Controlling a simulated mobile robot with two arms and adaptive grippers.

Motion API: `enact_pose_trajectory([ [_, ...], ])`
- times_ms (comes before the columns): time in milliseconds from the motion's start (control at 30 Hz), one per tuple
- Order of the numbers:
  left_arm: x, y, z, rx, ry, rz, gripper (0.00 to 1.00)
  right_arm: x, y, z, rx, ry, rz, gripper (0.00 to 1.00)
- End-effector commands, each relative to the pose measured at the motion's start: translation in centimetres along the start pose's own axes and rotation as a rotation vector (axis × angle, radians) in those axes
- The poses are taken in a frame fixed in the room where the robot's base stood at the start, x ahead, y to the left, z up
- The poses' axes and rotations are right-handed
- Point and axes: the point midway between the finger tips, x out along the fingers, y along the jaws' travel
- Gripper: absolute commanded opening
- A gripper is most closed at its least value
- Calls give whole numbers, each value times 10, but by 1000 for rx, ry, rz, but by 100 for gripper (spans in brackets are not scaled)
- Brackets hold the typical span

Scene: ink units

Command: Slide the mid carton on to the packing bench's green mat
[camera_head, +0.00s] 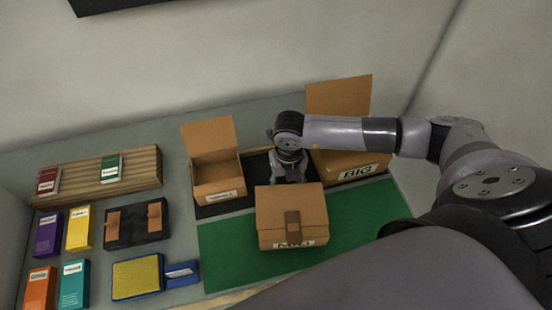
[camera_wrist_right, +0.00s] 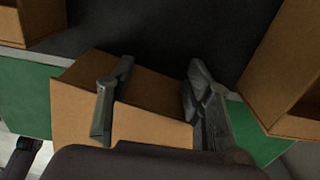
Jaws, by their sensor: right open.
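The mid carton (camera_head: 275,208) is a shut brown box with a darker flap and a MID label. Its front stands on the green mat (camera_head: 350,233); its rear base is hidden, so I cannot tell whether all of it is on the mat. My right gripper (camera_head: 291,176) is open just behind the carton, pointing down. In the right wrist view, the open fingers (camera_wrist_right: 160,66) are spread over the carton (camera_wrist_right: 75,105), with nothing visibly clamped. Contact is unclear. Green mat (camera_wrist_right: 25,100) shows on both sides. My left gripper is out of view.
An open small carton (camera_head: 218,178) and an open BIG carton (camera_head: 340,97) stand on the dark strip (camera_head: 257,172) behind the mat. Ink boxes (camera_head: 79,228), a wooden rack (camera_head: 135,178), a black tray (camera_head: 137,236) and a yellow pad (camera_head: 138,278) occupy the left.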

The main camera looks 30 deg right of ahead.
Motion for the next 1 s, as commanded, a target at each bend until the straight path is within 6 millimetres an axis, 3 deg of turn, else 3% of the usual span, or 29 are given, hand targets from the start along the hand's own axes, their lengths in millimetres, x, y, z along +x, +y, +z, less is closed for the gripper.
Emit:
enact_pose_trajectory([
  [600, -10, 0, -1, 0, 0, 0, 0, 0, 0, -38, -2, 2, -1, 47],
  [1000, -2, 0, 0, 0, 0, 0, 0, 2, 0, -26, 1, -1, 0, 47],
])
